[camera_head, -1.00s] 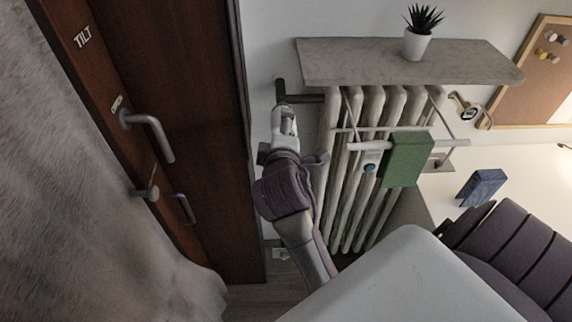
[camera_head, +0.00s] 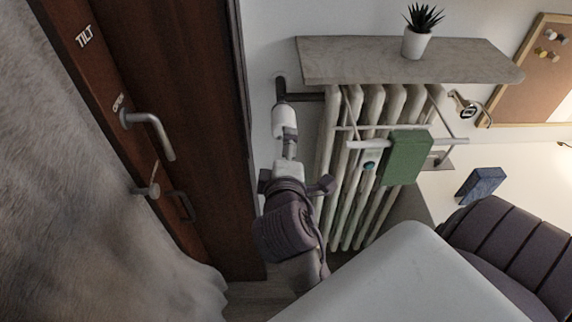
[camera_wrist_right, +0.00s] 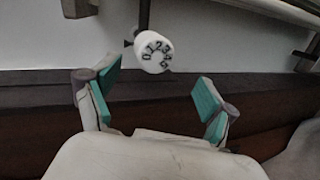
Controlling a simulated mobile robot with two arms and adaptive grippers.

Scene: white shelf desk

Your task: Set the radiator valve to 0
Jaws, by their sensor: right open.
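The white radiator valve knob (camera_head: 284,122) sits at the lower end of a dark pipe fitting, left of the radiator (camera_head: 352,190). In the right wrist view the knob (camera_wrist_right: 154,52) faces me, with black digits around its face; the 0 is at the left. I cannot tell which digit is set. My right gripper (camera_head: 290,147) is just below the knob in the head view. In the wrist view its teal-padded fingers (camera_wrist_right: 157,85) are wide apart and empty, with the knob beyond them and apart from them. My left gripper is not in view.
A stone shelf (camera_head: 330,62) with a potted plant (camera_head: 416,43) is above the radiator. A brown door with a handle (camera_head: 150,130) stands left. A dark chair (camera_head: 510,250) is at lower right.

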